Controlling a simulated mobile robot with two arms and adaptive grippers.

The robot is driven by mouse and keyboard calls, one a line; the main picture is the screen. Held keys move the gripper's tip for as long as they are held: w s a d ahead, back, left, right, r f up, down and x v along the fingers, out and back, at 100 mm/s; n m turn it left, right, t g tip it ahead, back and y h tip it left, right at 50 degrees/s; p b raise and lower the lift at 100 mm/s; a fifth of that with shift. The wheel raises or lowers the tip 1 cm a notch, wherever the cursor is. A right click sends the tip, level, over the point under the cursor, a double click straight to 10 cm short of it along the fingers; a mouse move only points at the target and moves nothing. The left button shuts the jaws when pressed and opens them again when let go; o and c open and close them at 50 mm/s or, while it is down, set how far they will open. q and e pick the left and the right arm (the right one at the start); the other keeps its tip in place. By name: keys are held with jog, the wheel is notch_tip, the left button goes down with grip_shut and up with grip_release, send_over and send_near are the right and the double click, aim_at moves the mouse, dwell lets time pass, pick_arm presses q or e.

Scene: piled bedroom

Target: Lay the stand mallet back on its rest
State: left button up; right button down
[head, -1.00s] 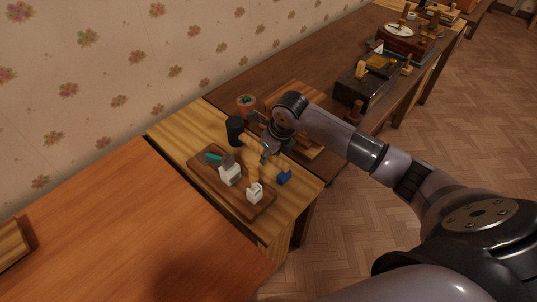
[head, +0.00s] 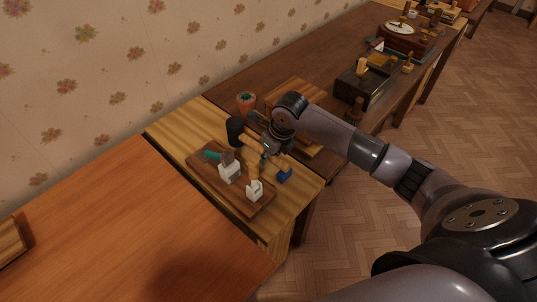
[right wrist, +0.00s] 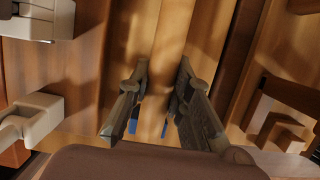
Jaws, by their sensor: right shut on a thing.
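The mallet has a black head (head: 235,131) and a pale wooden handle (head: 249,140) that runs down to the right, with a blue part (head: 284,175) near its far end. My right gripper (head: 268,150) is shut on the handle. In the right wrist view the handle (right wrist: 158,45) passes between the two fingers (right wrist: 153,105), with blue showing low between them. Beside it is a brown board (head: 205,177) with two white blocks (head: 230,175) standing on it. I cannot tell whether the mallet touches anything below. My left gripper is out of view.
A teal piece (head: 212,156) and another wooden piece (head: 254,170) are at the white blocks. An orange pot (head: 246,103) and a wooden board (head: 295,95) lie behind. A dark box (head: 360,88) is farther right. The orange-brown table (head: 120,215) in front is mostly bare.

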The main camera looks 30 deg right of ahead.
jog(key=shift+f, duration=0.25)
jog(key=c, duration=1.7)
grip_release()
jog(key=o, duration=0.3)
jog(key=shift+o, duration=0.2)
jog(key=shift+p+v, duration=2.65)
jog(key=shift+v, duration=1.4)
